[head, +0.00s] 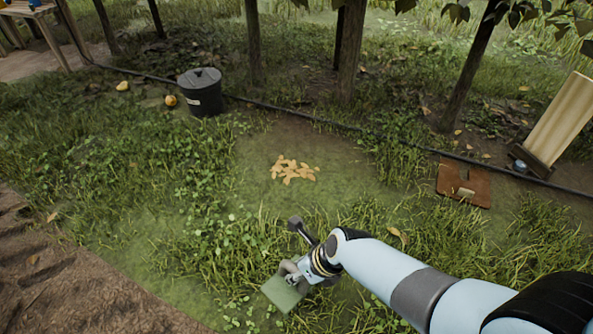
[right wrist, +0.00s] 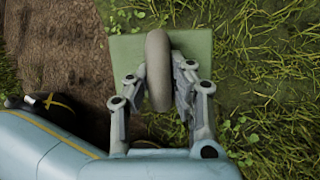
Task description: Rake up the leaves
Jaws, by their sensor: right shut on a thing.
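A small heap of tan-orange leaves (head: 293,170) lies on a mossy patch of ground in the middle of the head view. My right gripper (head: 292,270) is below it in the picture, low over the grass and apart from the leaves. It is shut on the thick grey handle (right wrist: 158,60) of a flat green board (head: 284,294). The board also shows behind the fingers in the right wrist view (right wrist: 128,60). Whether the board touches the ground is unclear. My left gripper is not in view.
A black lidded bin (head: 203,98) stands at the back left, near two yellow-orange fruits (head: 170,100). A brown board with a pale block (head: 478,186) lies at right. A wooden panel (head: 558,122) leans behind it. A dark hose (head: 300,117) crosses before the trunks.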

